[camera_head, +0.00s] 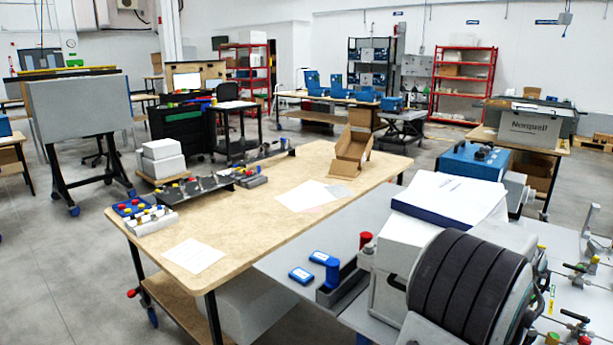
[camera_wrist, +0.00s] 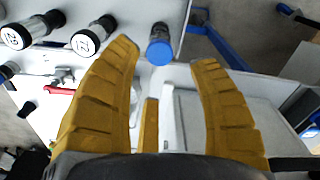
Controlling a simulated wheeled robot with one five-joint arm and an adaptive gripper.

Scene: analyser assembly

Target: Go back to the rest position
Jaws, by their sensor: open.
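A dark cylinder with a blue cap (camera_wrist: 159,50) shows in the gap between the fingertips, apart from both. A white panel or housing (camera_wrist: 188,115) lies behind the fingers. I cannot make out my gripper in the head view.
In the wrist view, cylinders with labelled white ends (camera_wrist: 86,42) stand left of the fingers. The head view shows a wooden table (camera_head: 260,222), a grey table (camera_head: 290,257) with a blue-topped item (camera_head: 332,272), and a ribbed dark drum (camera_head: 465,290). Grey floor (camera_head: 60,275) is clear at left.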

